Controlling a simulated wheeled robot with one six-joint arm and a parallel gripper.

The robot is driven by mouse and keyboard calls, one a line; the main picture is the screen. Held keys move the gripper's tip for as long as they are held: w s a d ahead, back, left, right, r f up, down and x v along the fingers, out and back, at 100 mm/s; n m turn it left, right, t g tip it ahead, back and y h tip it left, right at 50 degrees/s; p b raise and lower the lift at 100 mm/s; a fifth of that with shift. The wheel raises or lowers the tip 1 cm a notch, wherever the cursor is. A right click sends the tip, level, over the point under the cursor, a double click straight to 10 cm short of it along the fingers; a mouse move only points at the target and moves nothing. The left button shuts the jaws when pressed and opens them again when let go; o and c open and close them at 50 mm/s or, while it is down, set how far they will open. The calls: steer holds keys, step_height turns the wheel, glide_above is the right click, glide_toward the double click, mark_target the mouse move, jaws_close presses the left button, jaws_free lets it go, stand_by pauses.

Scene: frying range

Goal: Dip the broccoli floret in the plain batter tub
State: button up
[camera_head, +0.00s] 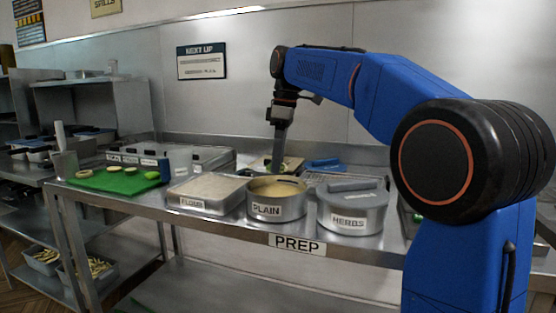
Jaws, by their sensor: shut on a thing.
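The plain batter tub (264,210) is a round metal tub labelled PLAIN, full of pale tan batter, near the front edge of the prep table. My gripper (277,168) points down over the back part of this tub, its tip at about the height of the rim in the picture. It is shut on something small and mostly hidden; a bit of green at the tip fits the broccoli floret. I cannot tell whether it touches the batter or is above or behind it.
The flour tray (205,207) stands left of the tub, and the lidded herbs pot (352,222) stands close on its right. A green board (117,187) with vegetable slices lies at the left. A wire rack (345,178) and a blue item (325,164) are behind.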

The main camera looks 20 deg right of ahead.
steer(key=shift+r, duration=1.5)
